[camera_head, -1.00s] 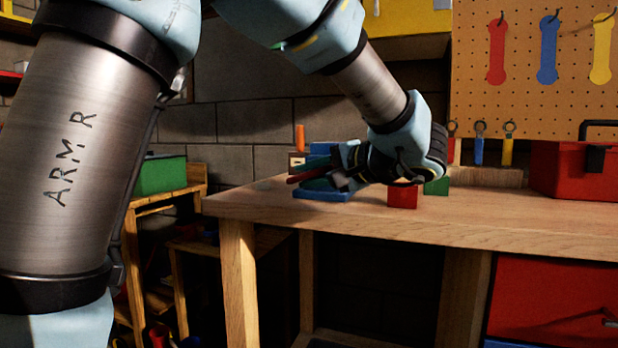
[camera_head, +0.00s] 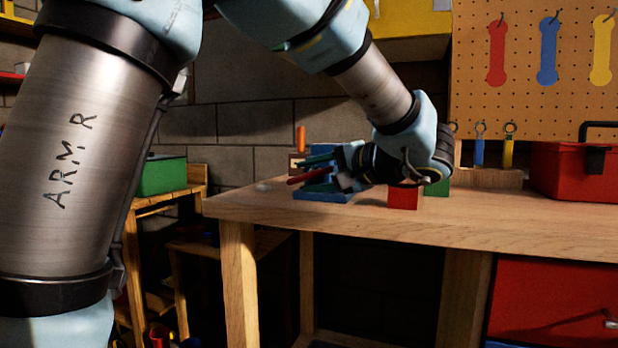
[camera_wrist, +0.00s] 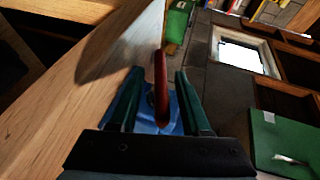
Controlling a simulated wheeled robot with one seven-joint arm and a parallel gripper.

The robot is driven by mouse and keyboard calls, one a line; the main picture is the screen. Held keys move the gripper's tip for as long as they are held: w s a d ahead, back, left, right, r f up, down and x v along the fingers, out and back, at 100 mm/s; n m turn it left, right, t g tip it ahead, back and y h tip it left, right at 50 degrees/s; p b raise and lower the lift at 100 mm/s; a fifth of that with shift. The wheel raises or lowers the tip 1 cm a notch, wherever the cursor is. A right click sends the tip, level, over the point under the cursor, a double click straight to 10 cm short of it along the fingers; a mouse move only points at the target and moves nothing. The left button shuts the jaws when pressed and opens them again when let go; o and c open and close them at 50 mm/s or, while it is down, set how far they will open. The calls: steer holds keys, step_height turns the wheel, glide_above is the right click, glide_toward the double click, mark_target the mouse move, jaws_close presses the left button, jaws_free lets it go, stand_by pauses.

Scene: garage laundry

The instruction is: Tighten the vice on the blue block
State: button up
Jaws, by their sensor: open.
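The blue vice (camera_head: 322,192) stands on the workbench near its left end, partly covered by my gripper. Its red handle (camera_head: 309,178) sticks out to the left in the head view. My gripper (camera_head: 318,168) is open at the vice, with dark green fingers. In the wrist view the red handle (camera_wrist: 160,88) lies between the two fingers of my gripper (camera_wrist: 158,82), with a gap on each side, over blue vice parts (camera_wrist: 150,120). I cannot pick out the blue block from the vice.
A red block (camera_head: 403,198) and a green block (camera_head: 437,187) stand on the bench (camera_head: 480,225) under my wrist. A red toolbox (camera_head: 575,172) is at the right. An orange-handled tool (camera_head: 300,139) stands behind the vice. The front bench strip is clear.

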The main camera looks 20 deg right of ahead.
steer(key=v, duration=1)
steer(key=shift+p, duration=0.3)
